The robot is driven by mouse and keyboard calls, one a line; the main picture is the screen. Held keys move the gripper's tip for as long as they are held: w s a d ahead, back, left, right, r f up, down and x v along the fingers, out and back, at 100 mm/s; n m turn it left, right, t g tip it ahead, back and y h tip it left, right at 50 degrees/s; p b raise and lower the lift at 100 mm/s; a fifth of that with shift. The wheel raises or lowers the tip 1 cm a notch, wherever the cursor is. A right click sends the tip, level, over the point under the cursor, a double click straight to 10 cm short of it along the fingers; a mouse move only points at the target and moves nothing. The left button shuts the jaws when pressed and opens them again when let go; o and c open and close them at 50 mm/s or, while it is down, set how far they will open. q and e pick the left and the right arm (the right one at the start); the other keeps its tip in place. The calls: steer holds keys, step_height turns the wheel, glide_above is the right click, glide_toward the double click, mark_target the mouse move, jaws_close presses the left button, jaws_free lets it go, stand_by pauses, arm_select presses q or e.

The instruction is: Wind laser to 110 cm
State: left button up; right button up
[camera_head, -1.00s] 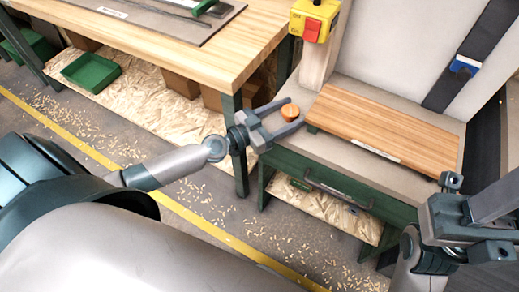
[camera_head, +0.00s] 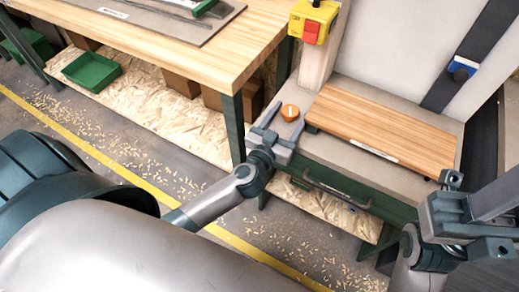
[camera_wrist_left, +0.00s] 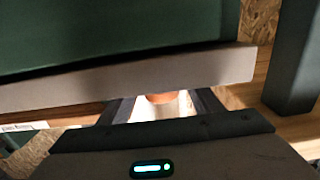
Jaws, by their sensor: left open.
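A round orange knob (camera_head: 290,112) with a small pale mark sits at the left end of the grey bench top, beside the wooden board. My left gripper (camera_head: 286,118) is open, with its fingers pointing up toward the knob from the bench's front edge. In the left wrist view the orange knob (camera_wrist_left: 160,98) shows between the two fingers, partly hidden by the gripper body. Whether a finger touches it I cannot tell. A blue and white slider (camera_head: 462,68) sits on a dark strip up the back panel. My right gripper (camera_head: 465,218) is at the right; its jaws are unclear.
A yellow box with a red switch (camera_head: 311,30) stands on the post behind the knob. The wooden board (camera_head: 385,125) lies on the bench. A larger wooden table (camera_head: 190,55) stands at the left. A green tray (camera_head: 91,72) is underneath it. The bench has a drawer handle (camera_head: 335,190).

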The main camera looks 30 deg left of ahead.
arm_select(q)
steer(key=s, duration=1.7)
steer(key=shift+b, duration=0.3)
